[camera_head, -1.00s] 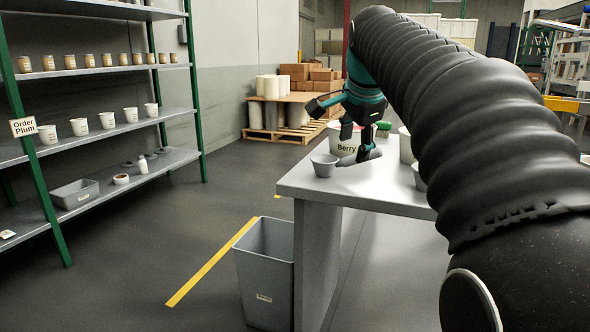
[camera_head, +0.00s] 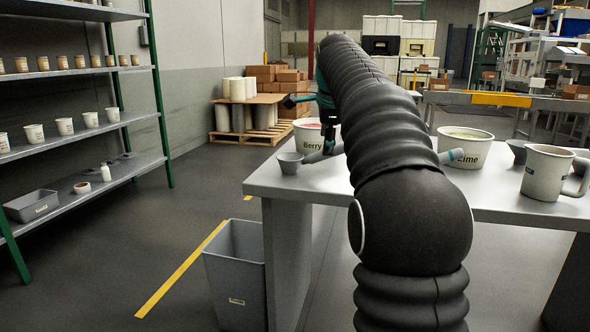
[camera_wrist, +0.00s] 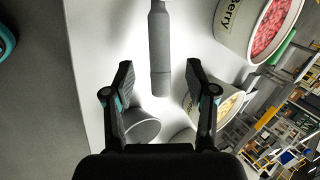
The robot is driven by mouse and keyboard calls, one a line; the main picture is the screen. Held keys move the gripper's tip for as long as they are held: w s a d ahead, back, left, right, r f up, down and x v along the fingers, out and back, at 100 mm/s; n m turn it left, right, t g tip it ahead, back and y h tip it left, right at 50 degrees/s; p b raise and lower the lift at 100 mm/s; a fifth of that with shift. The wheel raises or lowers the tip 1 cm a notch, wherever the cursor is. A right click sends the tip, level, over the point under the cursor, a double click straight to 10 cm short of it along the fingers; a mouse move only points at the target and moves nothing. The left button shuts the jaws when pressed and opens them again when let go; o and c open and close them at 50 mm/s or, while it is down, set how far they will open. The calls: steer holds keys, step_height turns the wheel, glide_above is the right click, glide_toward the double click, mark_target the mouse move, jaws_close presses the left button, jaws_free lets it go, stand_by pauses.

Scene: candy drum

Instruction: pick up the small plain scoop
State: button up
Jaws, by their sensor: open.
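A small grey scoop lies at the left end of the table. Its cup (camera_head: 290,163) is at the table's left edge and its grey handle (camera_head: 325,154) points right. In the wrist view the handle (camera_wrist: 160,50) runs down from the top edge, and the cup is out of frame. My gripper (camera_wrist: 160,78) is open. Its fingers stand on either side of the handle's end in that picture, with nothing held. In the head view my gripper (camera_head: 329,130) is over the handle, partly hidden by my arm. I cannot tell how high above it the fingers are.
The Berry tub (camera_head: 310,136) stands close behind the handle. Another grey cup (camera_wrist: 141,126) and a tub (camera_wrist: 228,105) are near my fingers. The Lime tub (camera_head: 464,146) and a large handled jug (camera_head: 547,172) stand right. A grey bin (camera_head: 236,275) is below.

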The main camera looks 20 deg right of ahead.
mark_target(313, 158)
steer(key=shift+d+b+x, duration=0.15)
steer(key=shift+x, duration=1.35)
steer(key=shift+d+b+x, duration=0.1)
steer(key=shift+b+x, duration=0.05)
steer(key=shift+x, duration=1.35)
steer(key=shift+s, duration=0.1)
jaws_close()
